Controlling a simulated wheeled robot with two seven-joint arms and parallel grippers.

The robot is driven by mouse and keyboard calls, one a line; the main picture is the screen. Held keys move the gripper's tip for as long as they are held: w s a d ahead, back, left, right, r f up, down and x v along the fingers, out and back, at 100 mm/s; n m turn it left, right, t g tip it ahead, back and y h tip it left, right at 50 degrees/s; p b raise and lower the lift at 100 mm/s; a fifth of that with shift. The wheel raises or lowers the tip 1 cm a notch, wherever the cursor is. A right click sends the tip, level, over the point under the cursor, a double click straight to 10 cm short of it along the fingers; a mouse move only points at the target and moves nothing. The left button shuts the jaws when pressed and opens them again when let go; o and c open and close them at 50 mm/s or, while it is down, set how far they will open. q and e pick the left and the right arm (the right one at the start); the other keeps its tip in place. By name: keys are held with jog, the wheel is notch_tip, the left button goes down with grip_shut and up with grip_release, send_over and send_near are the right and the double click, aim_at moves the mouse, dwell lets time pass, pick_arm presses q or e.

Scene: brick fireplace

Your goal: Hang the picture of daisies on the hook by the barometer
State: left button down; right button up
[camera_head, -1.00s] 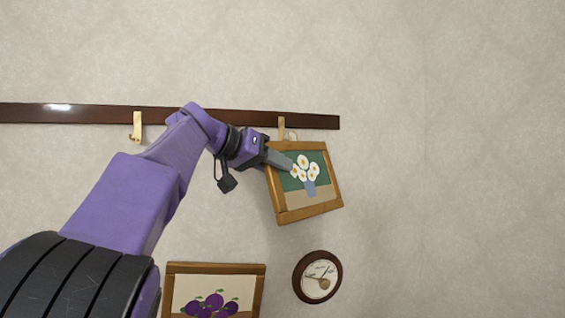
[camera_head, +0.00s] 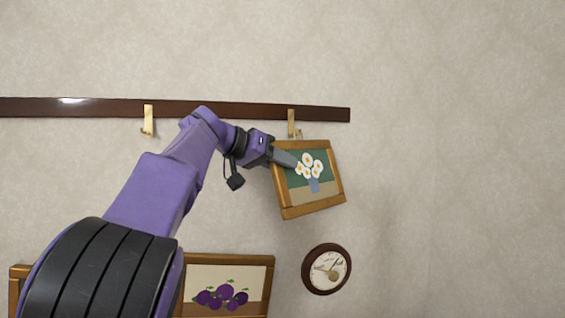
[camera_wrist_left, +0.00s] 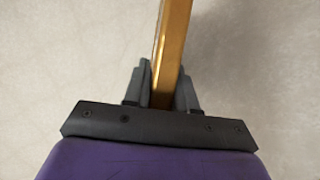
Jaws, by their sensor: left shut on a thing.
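The picture of daisies (camera_head: 309,198), white flowers on green in a wooden frame, is slightly tilted against the wall in the head view. My left gripper (camera_head: 287,159) is shut on its left side. In the left wrist view the frame's edge (camera_wrist_left: 174,50) stands between the two fingers (camera_wrist_left: 162,88). A brass hook (camera_head: 291,122) on the dark rail is just above the picture's top edge. A small hanger piece shows by it, but I cannot tell whether they touch. The round barometer (camera_head: 327,269) is below the picture. My right gripper is not in view.
The dark rail (camera_head: 230,110) runs across the wall and ends right of the hook. Another brass hook (camera_head: 148,120) is further left. A framed picture of plums (camera_head: 225,291) is at the bottom, partly behind my arm. The wall at right is clear.

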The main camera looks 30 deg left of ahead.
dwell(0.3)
pick_arm(q)
jog(key=c, duration=0.8)
grip_release()
jog(key=b+v, duration=0.2)
jog(key=v, duration=0.8)
jog(key=shift+s+a+r, duration=0.1)
jog(key=shift+s+r, duration=0.05)
jog(key=shift+s, duration=0.1)
